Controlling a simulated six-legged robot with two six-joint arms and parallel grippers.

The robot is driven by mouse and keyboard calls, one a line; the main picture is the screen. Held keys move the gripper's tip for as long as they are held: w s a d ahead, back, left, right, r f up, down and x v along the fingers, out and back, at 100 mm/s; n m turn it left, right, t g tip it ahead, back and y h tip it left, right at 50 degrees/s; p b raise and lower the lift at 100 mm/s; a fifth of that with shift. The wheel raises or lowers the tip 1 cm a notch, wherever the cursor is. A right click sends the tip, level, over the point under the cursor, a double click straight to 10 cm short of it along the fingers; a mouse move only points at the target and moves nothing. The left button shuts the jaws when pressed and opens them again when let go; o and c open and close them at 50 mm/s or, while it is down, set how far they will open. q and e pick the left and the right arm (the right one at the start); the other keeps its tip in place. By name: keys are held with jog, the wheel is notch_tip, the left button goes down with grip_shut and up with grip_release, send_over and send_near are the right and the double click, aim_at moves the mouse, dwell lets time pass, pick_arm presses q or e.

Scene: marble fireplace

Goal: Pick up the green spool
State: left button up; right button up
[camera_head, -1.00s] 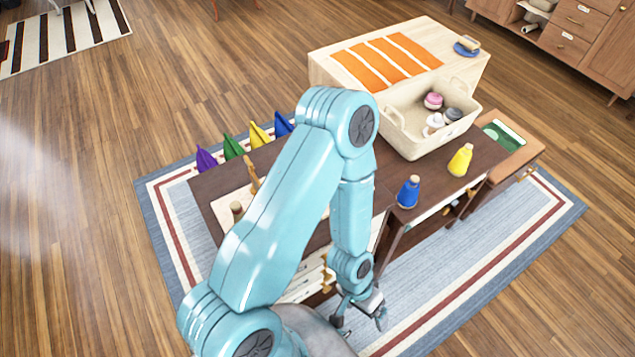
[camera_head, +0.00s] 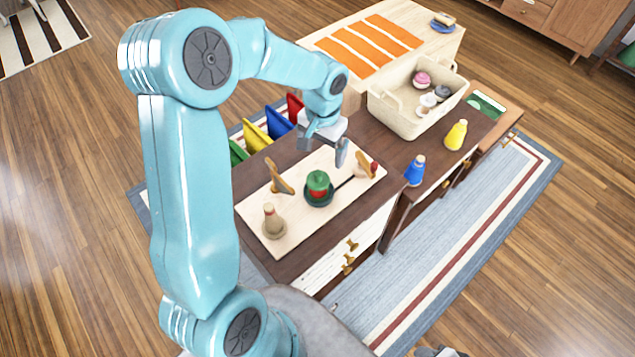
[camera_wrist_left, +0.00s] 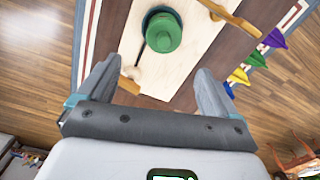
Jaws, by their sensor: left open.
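The green spool (camera_head: 318,181) stands on a dark green round base on the pale wooden board (camera_head: 277,245), with a patch of red on its side. In the wrist view the green spool (camera_wrist_left: 163,32) shows from above, beyond the fingertips and between their lines. My left gripper (camera_head: 322,147) is open and empty, above and behind the spool, near the board's back edge. Its two spread fingers (camera_wrist_left: 150,88) show in the wrist view, apart from the spool. My right gripper is not in view.
On the board stand a tan spool-like piece (camera_head: 273,220) and wooden pegs (camera_head: 280,180). A blue spool (camera_head: 415,171), a yellow spool (camera_head: 456,135) and a cream basket (camera_head: 400,113) stand to the right. Coloured cloth flags (camera_head: 255,137) line the back edge.

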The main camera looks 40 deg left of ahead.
aim_at(318, 173)
pick_arm(q)
jog(key=f, duration=0.6)
jog(key=shift+s+d+f, duration=0.1)
jog(key=shift+s+f, duration=0.1)
jog(key=shift+w+f, duration=0.2)
jog(key=shift+f, duration=0.1)
jog(key=f, duration=0.1)
jog(key=f+p, duration=0.1)
jog(key=f, duration=0.1)
jog(key=s+f, duration=0.1)
jog(key=shift+a+f, duration=0.2)
jog(key=shift+a, duration=0.15)
jog(key=shift+w+f, duration=0.25)
jog(key=shift+f, duration=0.2)
jog(key=shift+s+r, duration=0.15)
jog(key=shift+s, duration=0.05)
jog(key=shift+c, duration=0.9)
jog(key=c, duration=0.5)
jog(key=shift+w, duration=0.1)
jog(key=c, duration=0.6)
